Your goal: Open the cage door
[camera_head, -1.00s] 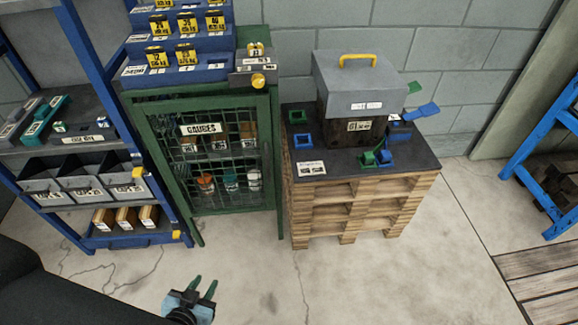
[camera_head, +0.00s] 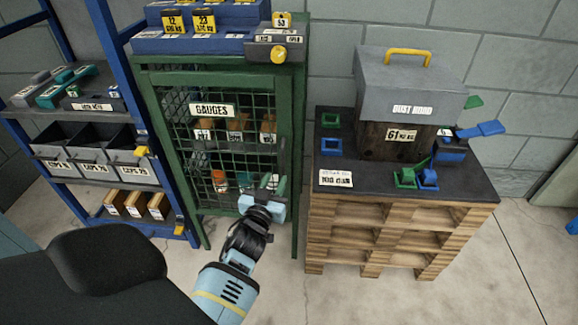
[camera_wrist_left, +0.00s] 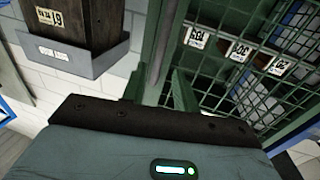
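The green cage (camera_head: 222,75) has a wire mesh door (camera_head: 200,165) with a "GAUGES" sign, and the door looks shut. Bottles and brown boxes show behind the mesh. My left gripper (camera_head: 272,187) is in front of the door's lower right side, near its free edge. My right gripper is not in view.
A pallet stack (camera_head: 385,235) with a dark top carries a grey-hooded box (camera_head: 410,90) and small blue and green parts, close right of the cage. A blue shelf rack (camera_head: 165,180) stands close left.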

